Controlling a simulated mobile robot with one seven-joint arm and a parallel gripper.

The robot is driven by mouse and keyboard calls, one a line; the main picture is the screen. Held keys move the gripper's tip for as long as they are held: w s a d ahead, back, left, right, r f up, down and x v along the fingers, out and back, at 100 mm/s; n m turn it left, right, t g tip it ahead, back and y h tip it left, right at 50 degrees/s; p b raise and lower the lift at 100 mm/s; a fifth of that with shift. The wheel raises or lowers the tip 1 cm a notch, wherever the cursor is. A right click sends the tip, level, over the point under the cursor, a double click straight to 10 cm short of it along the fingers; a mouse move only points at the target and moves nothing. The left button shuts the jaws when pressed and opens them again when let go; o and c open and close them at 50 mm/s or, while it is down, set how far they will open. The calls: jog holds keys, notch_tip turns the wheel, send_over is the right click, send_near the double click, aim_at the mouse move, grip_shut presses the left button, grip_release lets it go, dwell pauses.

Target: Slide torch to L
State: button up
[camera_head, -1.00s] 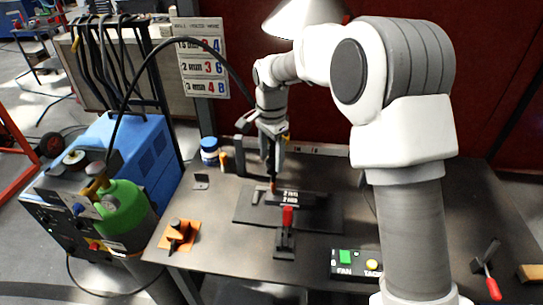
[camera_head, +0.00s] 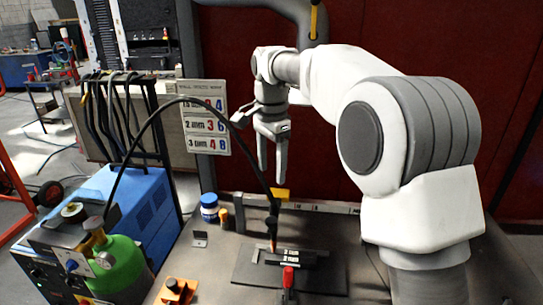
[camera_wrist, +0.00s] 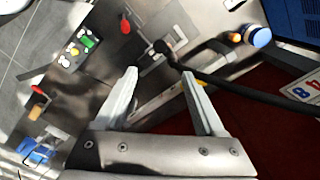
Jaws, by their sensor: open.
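The torch (camera_head: 272,222) stands upright at the middle of the workbench, with a copper-coloured tip pointing down at a dark plate (camera_head: 246,270). A black hose (camera_head: 140,140) arcs to it from the blue machine. A yellow piece (camera_head: 281,194) shows at the torch's top. My gripper (camera_head: 271,180) hangs fingers down above the torch, open and empty. In the wrist view the open fingers (camera_wrist: 160,76) point toward the black torch head (camera_wrist: 162,48), which lies beyond the tips. A pale marked strip (camera_head: 318,207) runs along the bench's back; I cannot read an L on it.
The blue machine (camera_head: 150,205) and green cylinder (camera_head: 122,262) stand left. A blue-white jar (camera_head: 209,208) and an orange-capped bottle (camera_head: 224,218) are on the bench's back left. A red-handled clamp (camera_head: 289,277) stands before the plate. A sign (camera_head: 206,128) hangs behind.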

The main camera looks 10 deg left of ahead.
notch_tip(320, 180, up, 2)
jog(key=shift+r, duration=0.2)
jog(key=s+d+r+n+t, duration=0.2)
jog(key=s+d+r, duration=0.1)
jog(key=s+d, duration=0.35)
jog(key=s+d+r+n+t, duration=0.1)
jog(key=s+d+r+n, duration=0.15)
jog(key=s+d, duration=0.45)
jog(key=s+d+f+n+t, duration=0.1)
jog(key=s+d+f+n, duration=0.1)
jog(key=s+d+f, duration=0.2)
jog(key=s+d+f+n+t, duration=0.1)
jog(key=s+d+f+n, duration=0.1)
jog(key=s+d, duration=0.3)
jog(key=s+f, duration=0.1)
jog(key=s, duration=0.3)
jog(key=shift+s+f+t, duration=0.3)
jog(key=shift+s+f, duration=0.05)
